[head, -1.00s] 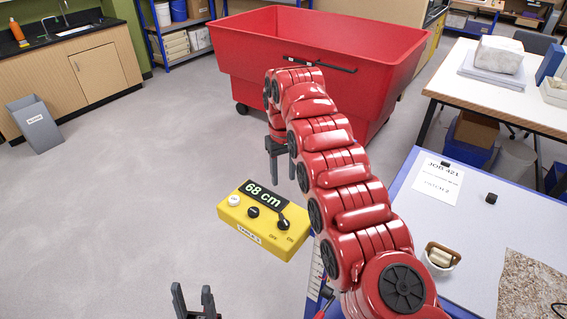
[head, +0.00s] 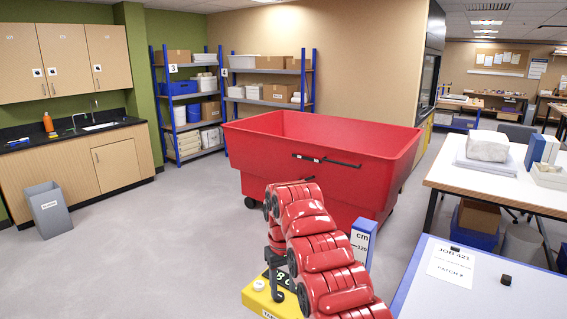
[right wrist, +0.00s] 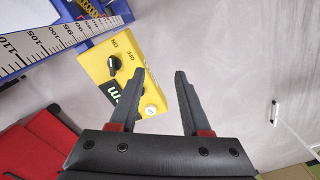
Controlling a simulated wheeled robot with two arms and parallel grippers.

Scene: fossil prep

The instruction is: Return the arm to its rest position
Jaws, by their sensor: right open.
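My right arm (head: 325,270) is red and segmented and rises from the bottom of the head view, bending over the yellow control box (head: 261,303). My right gripper (head: 279,278) hangs at its far end, partly covering the box's display. In the right wrist view the two dark fingers (right wrist: 157,85) are spread wide with nothing between them. The yellow box (right wrist: 112,63) shows beyond the fingers there, with a black knob marked ON and OFF. I cannot tell how far the gripper is from the box. My left gripper is out of view.
A large red bin (head: 320,170) stands behind the arm. A blue post marked cm (head: 363,243) stands right of the arm; a ruler (right wrist: 45,45) shows in the wrist view. A blue-edged table (head: 420,300) is at lower right. Open floor (head: 150,240) lies left.

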